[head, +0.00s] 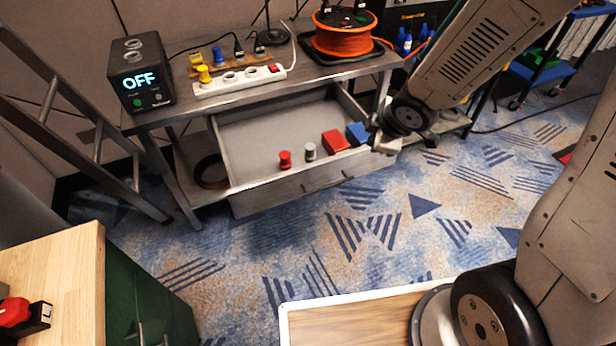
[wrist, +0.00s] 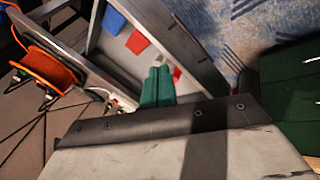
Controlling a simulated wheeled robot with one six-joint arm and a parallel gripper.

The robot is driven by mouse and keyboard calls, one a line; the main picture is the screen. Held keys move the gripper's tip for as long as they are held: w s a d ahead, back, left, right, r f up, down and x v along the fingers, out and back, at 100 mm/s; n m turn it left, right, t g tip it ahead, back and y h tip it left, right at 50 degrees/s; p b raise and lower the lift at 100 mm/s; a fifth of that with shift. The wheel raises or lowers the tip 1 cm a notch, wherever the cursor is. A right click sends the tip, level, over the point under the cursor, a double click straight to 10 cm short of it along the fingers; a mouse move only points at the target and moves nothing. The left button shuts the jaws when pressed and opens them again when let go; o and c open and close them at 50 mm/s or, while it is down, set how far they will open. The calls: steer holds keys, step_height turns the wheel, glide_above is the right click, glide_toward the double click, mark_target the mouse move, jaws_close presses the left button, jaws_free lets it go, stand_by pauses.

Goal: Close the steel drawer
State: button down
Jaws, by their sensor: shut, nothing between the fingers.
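The steel drawer (head: 310,182) is pulled out from under the steel table and stands open. It holds a red knob-like piece (head: 285,159), a grey one (head: 310,151), a red block (head: 335,142) and a blue block (head: 357,133). My gripper (head: 380,146) is at the right end of the drawer, close to its front corner; I cannot tell whether it touches. In the wrist view its green fingers (wrist: 157,84) are together and empty, overlapping the drawer's interior. The drawer (wrist: 190,43) also shows there, with the red block (wrist: 137,42) and blue block (wrist: 113,19).
The steel table (head: 300,76) carries a black box reading OFF (head: 141,72), a white power strip (head: 238,80) and an orange cable reel (head: 343,35). A ladder (head: 70,130) leans at left. Patterned carpet (head: 400,215) in front of the drawer is clear.

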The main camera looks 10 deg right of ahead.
steer(key=s+a+f+n+g+y, duration=0.25)
steer(key=a+f+n+y, duration=0.3)
steer(key=a+f, duration=0.45)
glide_toward(298, 183)
steer(key=shift+t+h, duration=0.25)
steer(key=shift+t, duration=0.1)
steer(key=a+f, duration=0.2)
steer(key=f, duration=0.1)
steer(key=shift+s+a+f, duration=0.1)
steer(key=shift+a+f, duration=0.05)
steer(key=shift+f, duration=0.1)
steer(key=shift+w+a, duration=0.15)
steer(key=shift+w, duration=0.35)
